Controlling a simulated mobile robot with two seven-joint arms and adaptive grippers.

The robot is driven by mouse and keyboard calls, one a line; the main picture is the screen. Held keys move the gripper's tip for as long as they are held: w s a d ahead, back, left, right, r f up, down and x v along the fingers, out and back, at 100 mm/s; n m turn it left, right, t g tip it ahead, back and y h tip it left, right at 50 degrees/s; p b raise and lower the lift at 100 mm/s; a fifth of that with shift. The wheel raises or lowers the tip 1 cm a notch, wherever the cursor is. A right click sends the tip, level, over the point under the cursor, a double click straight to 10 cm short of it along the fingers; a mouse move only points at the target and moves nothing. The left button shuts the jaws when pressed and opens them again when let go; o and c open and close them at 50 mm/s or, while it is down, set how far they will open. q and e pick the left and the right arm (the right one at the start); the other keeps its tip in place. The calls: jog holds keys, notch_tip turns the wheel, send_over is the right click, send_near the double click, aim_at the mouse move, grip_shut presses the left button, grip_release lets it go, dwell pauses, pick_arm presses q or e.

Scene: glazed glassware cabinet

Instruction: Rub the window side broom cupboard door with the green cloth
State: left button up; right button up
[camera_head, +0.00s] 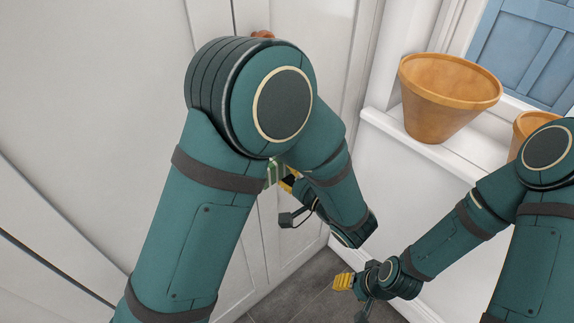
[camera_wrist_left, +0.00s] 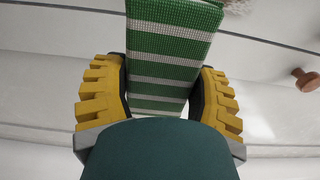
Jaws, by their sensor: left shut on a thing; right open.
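My left gripper (camera_wrist_left: 160,100) is shut on the green cloth (camera_wrist_left: 172,42), which has white stripes and sticks out past the yellow fingers in the left wrist view. In the head view only a bit of the cloth (camera_head: 273,173) shows, with the gripper mostly hidden behind my left arm. It is near the white cupboard door (camera_head: 325,50) on the window side; I cannot tell whether the cloth touches it. A round brown knob (camera_head: 262,34) shows at the door's top, and a knob shows in the wrist view (camera_wrist_left: 305,79). My right gripper (camera_head: 350,284) is open and empty, low above the floor.
A terracotta pot (camera_head: 447,97) stands on the white window ledge (camera_head: 430,150) at the right, with a second pot (camera_head: 522,130) partly behind my right arm. A blue shuttered window (camera_head: 525,50) is behind them. Dark floor tiles (camera_head: 300,295) show below.

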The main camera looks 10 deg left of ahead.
pick_arm(q)
jog(key=p+x, duration=0.2)
jog(key=x, duration=0.2)
jog(key=shift+w+a, duration=0.3)
jog(key=shift+b+x, duration=0.3)
jog(key=shift+x, duration=0.7)
dwell(0.7)
jog(key=shift+a+b, duration=0.2)
jog(key=shift+b, duration=1.6)
